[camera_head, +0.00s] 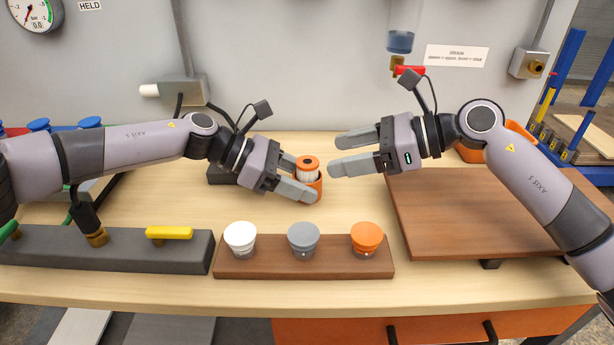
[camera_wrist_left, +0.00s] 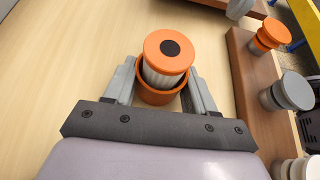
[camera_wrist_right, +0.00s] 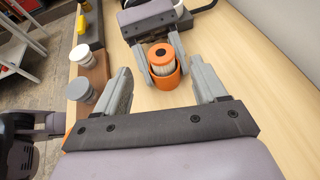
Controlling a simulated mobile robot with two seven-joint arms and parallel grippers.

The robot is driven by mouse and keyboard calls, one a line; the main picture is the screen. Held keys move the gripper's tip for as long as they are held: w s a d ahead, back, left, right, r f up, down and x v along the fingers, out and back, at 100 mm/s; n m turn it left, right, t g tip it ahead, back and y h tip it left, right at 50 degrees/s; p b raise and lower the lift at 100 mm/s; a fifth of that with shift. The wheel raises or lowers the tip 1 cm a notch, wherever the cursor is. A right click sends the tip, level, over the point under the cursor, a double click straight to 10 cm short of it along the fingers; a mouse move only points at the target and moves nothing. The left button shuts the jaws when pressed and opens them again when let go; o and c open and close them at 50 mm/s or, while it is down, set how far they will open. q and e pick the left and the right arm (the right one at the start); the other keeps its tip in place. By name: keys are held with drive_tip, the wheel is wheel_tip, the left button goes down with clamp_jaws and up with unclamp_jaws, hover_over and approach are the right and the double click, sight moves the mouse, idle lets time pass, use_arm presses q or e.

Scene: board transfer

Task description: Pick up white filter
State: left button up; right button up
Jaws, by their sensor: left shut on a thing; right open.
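A white pleated filter with an orange end cap (camera_head: 307,163) stands upright in an orange cup (camera_head: 313,186) at the middle of the table. My left gripper (camera_head: 302,178) is shut on the cup, one finger on each side, as the left wrist view also shows at the cup (camera_wrist_left: 162,95). The filter's lower part is hidden in the cup. My right gripper (camera_head: 335,154) is open and empty, just right of the filter and apart from it. The right wrist view shows the filter (camera_wrist_right: 162,60) ahead, between the open fingers. A white-capped piece (camera_head: 240,237) stands in the brown rack.
The brown rack (camera_head: 300,268) in front also holds a grey-capped piece (camera_head: 303,238) and an orange-capped piece (camera_head: 367,238). A dark block with a yellow handle (camera_head: 169,232) lies at front left. A raised brown board (camera_head: 470,215) is at right, beneath my right arm.

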sight(315, 163)
drive_tip(key=shift+f+x, duration=0.2)
drive_tip(key=shift+x, duration=2.55)
drive_tip(key=shift+d, duration=0.1)
drive_tip(key=c, duration=1.1)
